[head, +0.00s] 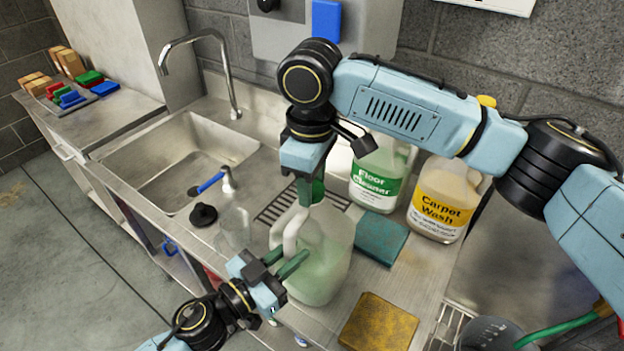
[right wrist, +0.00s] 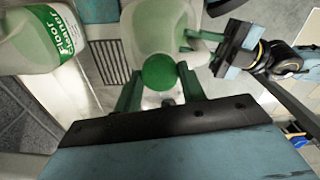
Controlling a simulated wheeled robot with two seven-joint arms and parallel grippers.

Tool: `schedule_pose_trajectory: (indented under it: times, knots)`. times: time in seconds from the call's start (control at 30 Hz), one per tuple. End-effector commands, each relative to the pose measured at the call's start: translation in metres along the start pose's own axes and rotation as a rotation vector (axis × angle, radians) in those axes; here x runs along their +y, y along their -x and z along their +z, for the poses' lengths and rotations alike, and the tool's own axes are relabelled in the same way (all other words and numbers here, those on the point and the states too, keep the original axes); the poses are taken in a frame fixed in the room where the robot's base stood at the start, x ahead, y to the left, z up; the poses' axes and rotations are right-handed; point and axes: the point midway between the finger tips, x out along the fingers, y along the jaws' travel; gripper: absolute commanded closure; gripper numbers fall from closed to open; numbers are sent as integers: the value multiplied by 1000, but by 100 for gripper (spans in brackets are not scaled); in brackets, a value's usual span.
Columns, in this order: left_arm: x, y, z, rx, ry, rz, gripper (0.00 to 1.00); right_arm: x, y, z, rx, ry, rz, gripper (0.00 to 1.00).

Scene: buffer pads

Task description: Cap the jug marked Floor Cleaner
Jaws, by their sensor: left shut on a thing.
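A translucent jug (head: 325,262) with pale green liquid stands on the steel counter; no label shows on its visible side. My left gripper (head: 285,265) is shut on its white handle. My right gripper (head: 311,190) is over the jug's mouth, pointing down. In the right wrist view a round green cap (right wrist: 159,72) sits at the mouth between its fingers (right wrist: 160,88), with small gaps showing beside it, so the gripper looks open; I cannot tell how well the cap is seated. A jug labelled Floor Cleaner (head: 376,180) stands behind, its top partly hidden by my right arm.
A Carpet Wash jug (head: 444,200) stands right of the labelled jug. A teal pad (head: 380,237) and a yellow sponge (head: 378,323) lie right of the held jug. A clear glass (head: 235,230) and a black stopper-like piece (head: 203,215) stand left, by the sink (head: 180,160).

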Motion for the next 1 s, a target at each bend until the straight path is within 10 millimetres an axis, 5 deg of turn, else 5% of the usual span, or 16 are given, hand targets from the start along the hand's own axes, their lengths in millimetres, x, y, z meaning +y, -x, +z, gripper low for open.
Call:
schedule_pose_trajectory:
  times: [0.17,0.47,0.8,1.0]
  knots:
    - [0,0,1,-1,0,1,100,0,0,0,0,1,0,39]
    - [0,0,1,-1,0,1,100,0,2,0,0,3,0,39]
    - [0,0,0,-1,0,1,100,0,41,0,1,2,1,39]
    - [0,0,0,-1,0,1,100,0,45,0,-1,3,-1,39]
